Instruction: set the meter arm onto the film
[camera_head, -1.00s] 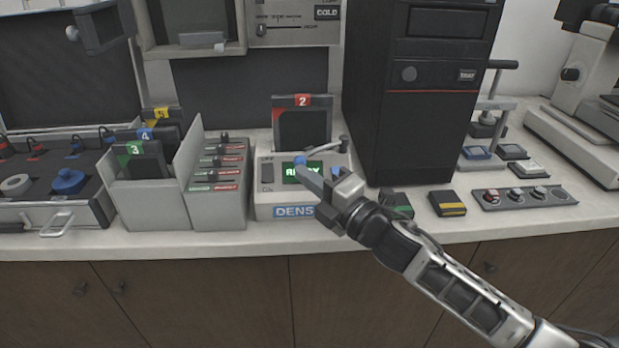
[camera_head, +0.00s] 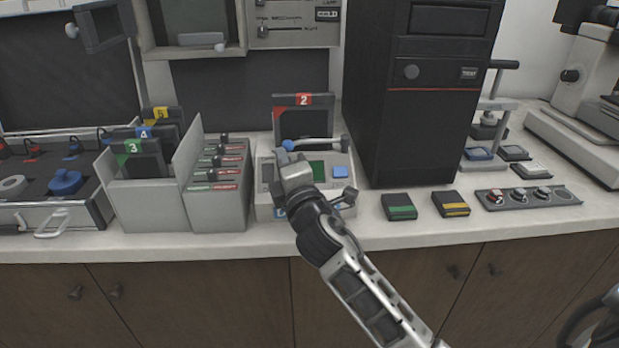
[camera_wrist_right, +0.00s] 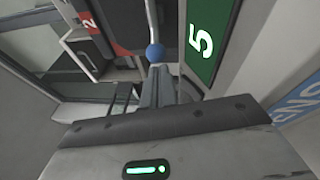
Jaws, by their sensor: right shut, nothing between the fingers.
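The meter (camera_head: 265,205) is a light box with a green screen (camera_head: 318,170) and a blue button (camera_head: 340,171), standing on the counter. Its meter arm (camera_head: 318,141) is a thin bar reaching left from a hinge at the right and ending in a blue knob (camera_head: 288,145). My right gripper (camera_head: 289,159) is shut and empty, its tips just below the knob. In the right wrist view the closed fingers (camera_wrist_right: 158,85) point at the blue knob (camera_wrist_right: 155,53); contact is unclear. A dark film frame with a red 2 tag (camera_head: 304,100) stands behind. Film beneath the arm is hidden.
A film rack (camera_head: 150,205) and a box with sliders (camera_head: 218,210) stand left of the meter. A tall black tower (camera_head: 425,135) stands right, with green (camera_head: 399,207) and yellow (camera_head: 450,204) marked blocks in front. The counter's front edge is clear.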

